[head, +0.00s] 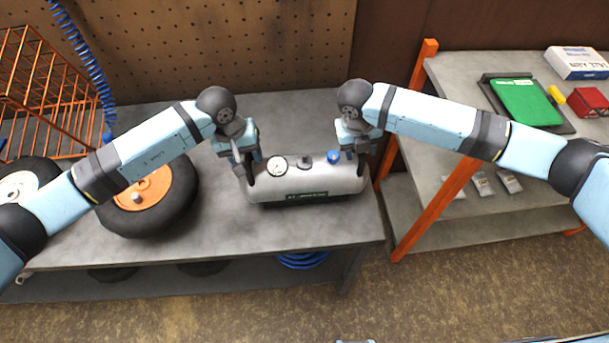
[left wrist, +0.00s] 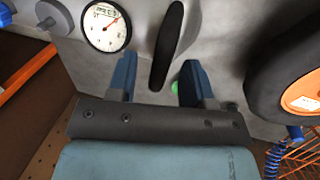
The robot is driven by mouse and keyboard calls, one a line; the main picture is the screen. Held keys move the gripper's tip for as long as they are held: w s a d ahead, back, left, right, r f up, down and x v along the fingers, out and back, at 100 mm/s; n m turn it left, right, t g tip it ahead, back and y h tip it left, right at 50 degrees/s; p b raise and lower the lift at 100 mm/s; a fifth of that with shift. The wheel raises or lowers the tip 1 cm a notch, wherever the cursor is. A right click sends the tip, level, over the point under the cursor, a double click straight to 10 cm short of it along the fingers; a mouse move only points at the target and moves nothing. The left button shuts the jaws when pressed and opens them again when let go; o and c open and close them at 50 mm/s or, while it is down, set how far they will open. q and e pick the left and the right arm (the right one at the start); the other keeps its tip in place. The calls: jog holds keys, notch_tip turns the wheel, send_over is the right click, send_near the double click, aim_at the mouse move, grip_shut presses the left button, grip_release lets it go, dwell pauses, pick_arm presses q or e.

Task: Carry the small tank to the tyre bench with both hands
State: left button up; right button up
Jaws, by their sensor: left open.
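The small tank (head: 305,190) is a silver cylinder with a dial gauge (head: 277,166), a dark fitting and a blue knob (head: 334,156) on top. It lies level on the grey tyre bench (head: 300,235), near its right end. My left gripper (head: 244,166) is at the tank's left end, open. In the left wrist view a black handle (left wrist: 167,45) stands between its two blue fingers (left wrist: 157,65), with gaps on both sides. The gauge (left wrist: 104,27) shows there too. My right gripper (head: 355,150) is at the tank's right end; its fingers are too small and covered to judge.
Right of the bench is an orange-framed shelf (head: 435,75) bearing a green board (head: 525,101) and boxes. A pegboard wall (head: 220,45) closes the back.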

pick_arm(q)
jog(key=shift+d+f, duration=0.15)
jog(key=shift+f, duration=0.6)
pick_arm(e)
jog(key=shift+d+f, duration=0.15)
jog(key=shift+f, duration=0.6)
pick_arm(q)
jog(key=shift+c, duration=0.2)
pick_arm(e)
jog(key=shift+c, duration=0.3)
pick_arm(q)
grip_shut()
pick_arm(e)
grip_shut()
pick_arm(q)
jog(key=shift+r, duration=0.1)
pick_arm(e)
jog(key=shift+d, duration=0.1)
